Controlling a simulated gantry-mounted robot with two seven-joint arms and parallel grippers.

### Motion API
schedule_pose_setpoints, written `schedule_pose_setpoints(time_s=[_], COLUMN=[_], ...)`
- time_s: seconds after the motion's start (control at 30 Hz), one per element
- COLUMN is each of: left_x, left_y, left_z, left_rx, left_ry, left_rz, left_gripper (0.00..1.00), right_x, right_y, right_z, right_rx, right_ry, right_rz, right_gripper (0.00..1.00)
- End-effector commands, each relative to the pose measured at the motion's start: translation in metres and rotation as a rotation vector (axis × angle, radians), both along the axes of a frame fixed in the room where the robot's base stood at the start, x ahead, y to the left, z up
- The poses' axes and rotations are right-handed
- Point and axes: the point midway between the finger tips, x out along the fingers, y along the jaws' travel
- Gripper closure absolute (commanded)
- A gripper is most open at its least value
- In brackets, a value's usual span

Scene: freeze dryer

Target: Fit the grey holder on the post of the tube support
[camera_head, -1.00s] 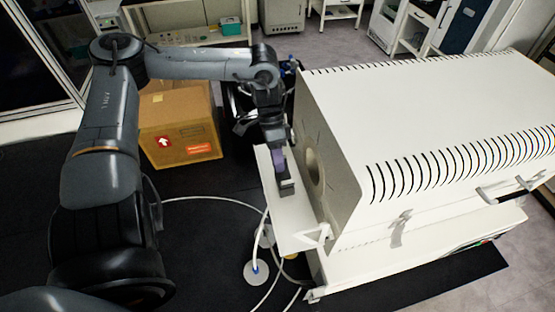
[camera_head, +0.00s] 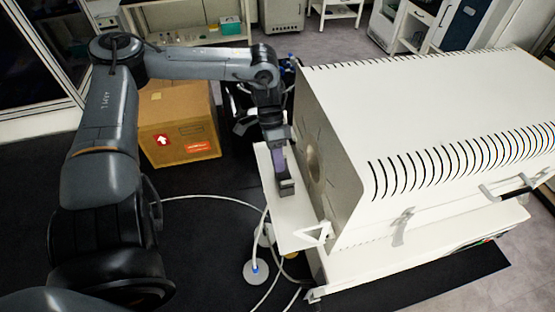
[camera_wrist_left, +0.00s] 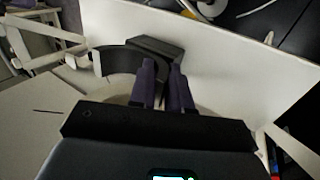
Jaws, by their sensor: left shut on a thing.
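The grey holder (camera_wrist_left: 118,60) is a dark, curved, half-ring piece with a flat block-like end. It is in the upper middle of the left wrist view, and part of it shows as a dark block (camera_head: 287,187) in the head view. My left gripper (camera_head: 281,170) is shut on it with purple fingers, which also show in the left wrist view (camera_wrist_left: 163,82). It holds the piece over the white shelf (camera_head: 296,232), beside the furnace's round opening (camera_head: 313,163). Whether the holder touches anything below is unclear. My right gripper is out of view.
The large white slotted furnace (camera_head: 420,130) stands close to the right of my gripper. A triangular bracket (camera_head: 318,234) sits at the shelf's near end. A white hose (camera_head: 205,199) and a round base (camera_head: 256,272) are on the floor. A cardboard box (camera_head: 180,125) stands left.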

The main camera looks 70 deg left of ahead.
Motion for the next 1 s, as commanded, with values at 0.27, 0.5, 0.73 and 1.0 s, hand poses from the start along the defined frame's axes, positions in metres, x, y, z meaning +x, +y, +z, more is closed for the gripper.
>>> schedule_pose_setpoints(time_s=[0.27,0.5,0.73,1.0], left_x=[0.0003,0.0002,-0.0002,-0.0001], left_y=[-0.0001,-0.0001,0.0,0.0], left_z=[0.0007,0.0006,-0.0001,0.0], left_rx=[0.0,0.0,0.0,0.0], left_ry=[-0.001,0.0,0.001,0.0], left_rz=[0.0,0.0,0.0,0.0], left_gripper=[1.0,0.53,0.53,0.53], right_x=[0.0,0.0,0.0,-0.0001], right_y=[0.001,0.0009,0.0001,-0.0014], right_z=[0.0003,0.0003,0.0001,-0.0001], right_rx=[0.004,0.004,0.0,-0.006], right_ry=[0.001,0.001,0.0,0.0], right_rz=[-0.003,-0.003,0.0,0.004], right_gripper=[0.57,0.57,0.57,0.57])
